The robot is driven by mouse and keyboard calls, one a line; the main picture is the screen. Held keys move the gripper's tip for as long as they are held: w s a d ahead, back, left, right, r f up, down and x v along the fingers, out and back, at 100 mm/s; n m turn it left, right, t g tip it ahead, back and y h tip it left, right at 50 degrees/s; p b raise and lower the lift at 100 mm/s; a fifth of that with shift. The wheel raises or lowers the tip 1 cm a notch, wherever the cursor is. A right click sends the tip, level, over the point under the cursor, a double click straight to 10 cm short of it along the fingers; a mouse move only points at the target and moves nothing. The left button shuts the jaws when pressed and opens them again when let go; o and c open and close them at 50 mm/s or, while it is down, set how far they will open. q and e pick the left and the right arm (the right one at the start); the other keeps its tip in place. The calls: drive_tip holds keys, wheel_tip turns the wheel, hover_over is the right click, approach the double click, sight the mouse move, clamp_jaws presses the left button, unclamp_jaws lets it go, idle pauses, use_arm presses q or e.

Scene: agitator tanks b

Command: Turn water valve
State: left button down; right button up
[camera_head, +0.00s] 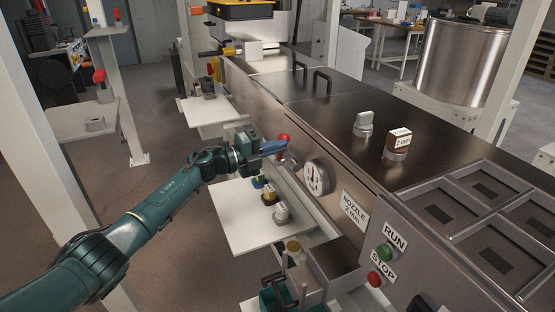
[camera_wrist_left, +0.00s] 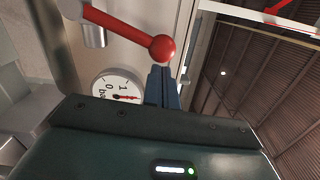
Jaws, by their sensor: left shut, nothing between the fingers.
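The valve's red ball-ended lever (camera_head: 284,139) is on the front side of the long metal machine. In the left wrist view its red ball (camera_wrist_left: 162,48) is near the top middle, and the red arm runs up left to a metal valve body (camera_wrist_left: 94,36). My left gripper (camera_head: 277,147) is shut and empty, with its blue fingers close beside the ball. In the left wrist view the fingertips (camera_wrist_left: 161,70) are just below the ball; I cannot tell whether they touch it.
A round white gauge (camera_head: 316,178) is on the panel right of the lever; it also shows in the wrist view (camera_wrist_left: 117,92). A white shelf (camera_head: 241,218) with small knobs lies below. Green RUN (camera_head: 384,253) and red STOP (camera_head: 375,279) buttons are at lower right.

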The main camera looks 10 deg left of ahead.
use_arm(q)
drive_tip(key=w+a+n, duration=0.1)
drive_tip(key=n, duration=0.1)
drive_tip(key=w+a+r+n, duration=0.1)
drive_tip(key=w, duration=0.1)
drive_tip(key=shift+r+n, duration=0.15)
drive_tip(key=shift+n, duration=0.25)
drive_tip(key=shift+s, duration=0.1)
idle(0.3)
